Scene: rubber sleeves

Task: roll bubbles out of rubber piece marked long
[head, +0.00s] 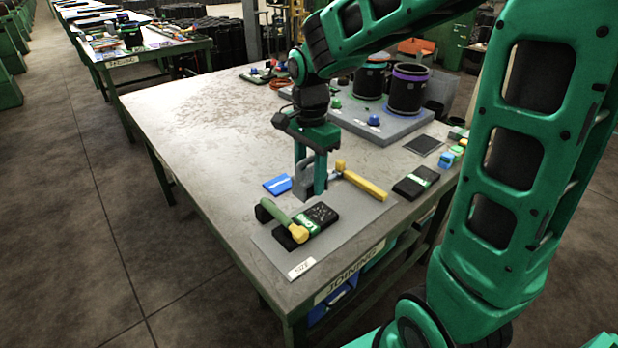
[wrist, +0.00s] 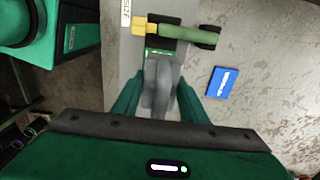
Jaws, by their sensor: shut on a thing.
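My gripper (head: 314,190) is shut on a grey tool (head: 301,178) just above the grey mat. In the wrist view the grey tool (wrist: 162,88) fills the space between the fingers. A black rubber piece (head: 322,213) with a green label lies on the mat in front of the gripper; in the wrist view the tool hides most of it. Whether the tool touches the piece is unclear. I cannot read either label.
A green-and-yellow tool (head: 281,220) lies left of the labelled piece, over something black. A blue packet (head: 277,185) and a yellow-handled tool (head: 362,181) lie nearby. A grey platform (head: 390,131) with black cylinders stands behind. The table's left side (head: 190,130) is clear.

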